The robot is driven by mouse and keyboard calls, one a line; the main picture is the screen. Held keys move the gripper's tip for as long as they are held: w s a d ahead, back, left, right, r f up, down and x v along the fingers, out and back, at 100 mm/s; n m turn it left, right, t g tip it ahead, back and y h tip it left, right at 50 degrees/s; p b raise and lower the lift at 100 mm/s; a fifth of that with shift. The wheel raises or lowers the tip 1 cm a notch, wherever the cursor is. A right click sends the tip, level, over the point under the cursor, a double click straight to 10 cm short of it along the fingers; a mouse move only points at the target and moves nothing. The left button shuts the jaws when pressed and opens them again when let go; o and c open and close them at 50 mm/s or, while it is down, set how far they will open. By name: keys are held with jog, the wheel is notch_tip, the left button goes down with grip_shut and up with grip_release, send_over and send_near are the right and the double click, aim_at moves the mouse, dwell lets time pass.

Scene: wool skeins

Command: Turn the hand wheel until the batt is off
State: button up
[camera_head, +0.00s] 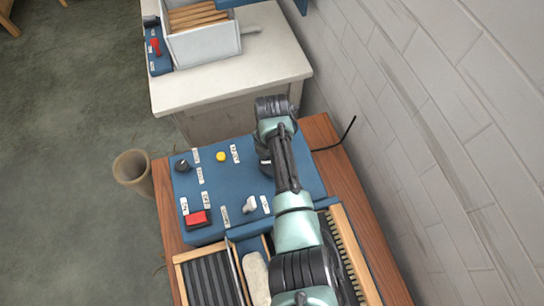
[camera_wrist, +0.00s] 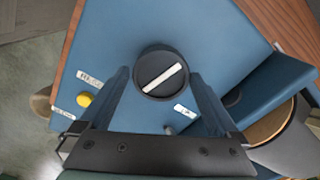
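A blue machine panel (camera_head: 225,175) stands on a wooden table, partly covered by my arm. In the wrist view a round black knob (camera_wrist: 153,86) with a white bar across it lies ahead of my gripper (camera_wrist: 158,76). The two fingers are spread apart on either side of the knob's near edge; I cannot tell if they touch it. I cannot tell if this knob is the hand wheel. My gripper is mostly hidden behind my arm in the head view. A cream fluffy strip (camera_head: 256,277), possibly the batt, lies at the front beside a dark slatted part.
The panel carries a yellow button (camera_head: 221,157), a black dial (camera_head: 183,165), a red switch (camera_head: 198,218) and a grey lever (camera_head: 249,204). A bristled wooden frame (camera_head: 350,250) is at right. A brick wall (camera_head: 450,120) runs along the right. A pale cabinet (camera_head: 235,70) stands behind.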

notch_tip(320, 180, up, 13)
jog(key=b, duration=0.1)
jog(key=shift+b, duration=0.4)
jog(key=shift+s, duration=0.1)
dwell(0.6)
jog(key=w+a+r+m+t+y+b, duration=0.1)
jog(key=w+a+r+m+t, duration=0.15)
jog(key=w+r, duration=0.2)
jog(key=w+a+r+m+t, duration=0.1)
jog(key=w+r+m+t, duration=0.2)
jog(key=w+r+t, duration=0.15)
notch_tip(320, 180, up, 25)
jog(key=w+a+m+t+y+b, duration=0.1)
jog(key=w+m+t, duration=0.1)
jog(key=m+t, duration=0.8)
jog(key=s+d+r+m+t+h, duration=0.1)
jog(key=s+d+r+m+t, duration=0.1)
jog(key=s+r+m+t, duration=0.3)
jog(key=s+d+r+m+t+h+b, duration=0.1)
jog(key=s+r+m+t, duration=0.4)
jog(key=s+r, duration=0.8)
notch_tip(320, 180, up, 4)
jog(key=shift+s+d+f+m, duration=0.1)
jog(key=shift+s+d+m, duration=0.15)
jog(key=shift+d+m, duration=0.75)
